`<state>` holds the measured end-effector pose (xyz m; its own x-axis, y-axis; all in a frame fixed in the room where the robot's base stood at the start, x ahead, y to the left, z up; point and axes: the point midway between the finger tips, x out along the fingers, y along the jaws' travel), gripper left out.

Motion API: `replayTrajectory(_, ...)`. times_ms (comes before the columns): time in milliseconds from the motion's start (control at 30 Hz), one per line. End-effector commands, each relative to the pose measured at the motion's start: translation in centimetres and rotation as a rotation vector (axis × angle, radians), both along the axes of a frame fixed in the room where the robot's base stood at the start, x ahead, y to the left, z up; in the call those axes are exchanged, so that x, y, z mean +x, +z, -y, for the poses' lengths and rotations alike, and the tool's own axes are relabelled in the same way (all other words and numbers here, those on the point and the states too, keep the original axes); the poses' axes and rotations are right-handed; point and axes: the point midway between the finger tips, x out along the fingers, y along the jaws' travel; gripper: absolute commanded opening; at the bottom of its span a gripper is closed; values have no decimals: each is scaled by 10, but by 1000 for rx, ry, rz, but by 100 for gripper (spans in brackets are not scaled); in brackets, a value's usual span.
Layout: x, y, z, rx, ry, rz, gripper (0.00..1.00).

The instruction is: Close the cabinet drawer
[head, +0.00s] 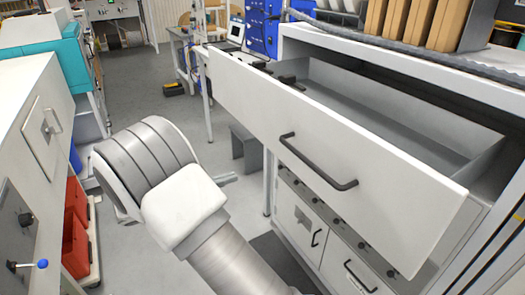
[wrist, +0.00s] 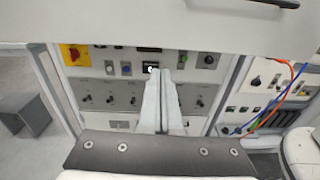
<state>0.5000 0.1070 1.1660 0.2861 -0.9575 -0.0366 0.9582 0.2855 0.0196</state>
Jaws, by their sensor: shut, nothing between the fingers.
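The cabinet drawer (head: 330,150) stands pulled out on the right of the head view. It has a long white front with a dark bar handle (head: 316,165), and its grey inside (head: 390,110) is visible from above. A white panel that looks like the drawer front (wrist: 200,22) crosses the top of the wrist view, with a dark handle piece at its upper right edge. My gripper (wrist: 161,74) is shut and empty, its fingers pointing toward the cabinet, below that panel in the picture. I cannot tell whether they touch anything. In the head view my arm mostly hides the gripper, left of the drawer.
The cabinet's lower doors (head: 305,225) with dark handles are shut. A control panel with a yellow and red switch (wrist: 73,54) shows in the wrist view. A white cabinet (head: 30,150) and red bins (head: 75,225) stand on the left. Grey floor (head: 175,110) lies open between.

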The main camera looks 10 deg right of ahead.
Motion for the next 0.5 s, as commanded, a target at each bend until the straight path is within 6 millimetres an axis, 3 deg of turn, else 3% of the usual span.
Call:
replayTrajectory(100, 3, -2, -8, -38, 22, -9, 0)
replayTrajectory(233, 6, -1, -1, -46, 24, -10, 0)
replayTrajectory(500, 21, 1, 48, -44, 20, -10, 0)
